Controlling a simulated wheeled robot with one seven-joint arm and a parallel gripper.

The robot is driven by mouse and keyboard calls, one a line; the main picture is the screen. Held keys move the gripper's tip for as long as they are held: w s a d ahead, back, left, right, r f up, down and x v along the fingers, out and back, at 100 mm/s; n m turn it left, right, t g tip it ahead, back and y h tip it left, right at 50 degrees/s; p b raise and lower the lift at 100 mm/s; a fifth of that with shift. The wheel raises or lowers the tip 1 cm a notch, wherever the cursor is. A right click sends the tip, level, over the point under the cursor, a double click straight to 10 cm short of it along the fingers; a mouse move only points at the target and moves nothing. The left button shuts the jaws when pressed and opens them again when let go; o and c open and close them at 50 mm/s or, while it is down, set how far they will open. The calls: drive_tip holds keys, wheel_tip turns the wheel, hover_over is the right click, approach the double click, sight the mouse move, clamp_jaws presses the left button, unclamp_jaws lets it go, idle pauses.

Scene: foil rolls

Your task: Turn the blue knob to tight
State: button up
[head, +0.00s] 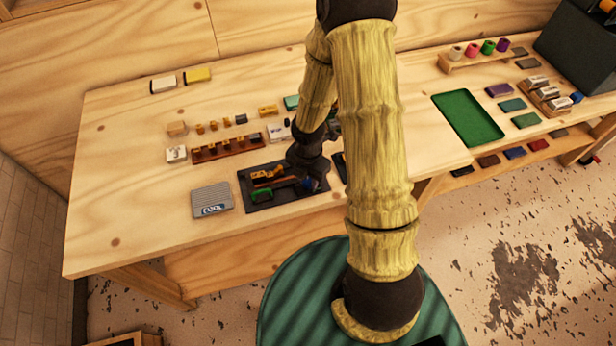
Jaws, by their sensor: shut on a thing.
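A dark tray (262,205) lies near the front edge of the wooden table. A small blue patch, which I take for the blue knob (313,186), shows at the right part of this tray. My gripper (311,178) reaches down over it from above and is shut on it. The fingers and wrist hide most of the knob, so its turn angle and any tight mark cannot be read.
Orange-yellow pieces (268,174) and a green piece (264,194) lie in the tray, left of my gripper. A grey box (212,200) lies to its left. A brown rack (228,149) stands behind. The table's left side is clear.

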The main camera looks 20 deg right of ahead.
drive_tip(key=m, duration=0.6)
drive_tip(key=shift+m, duration=0.4)
drive_tip(key=m+b, duration=0.1)
drive_tip(key=m, duration=0.2)
drive_tip(key=shift+m, duration=0.4)
drive_tip(key=m, duration=0.3)
drive_tip(key=shift+m, duration=0.3)
drive_tip(key=m+b, duration=0.1)
drive_tip(key=m, duration=0.6)
drive_tip(key=m+b, duration=0.1)
drive_tip(key=m, duration=0.2)
drive_tip(key=shift+m, duration=2.2)
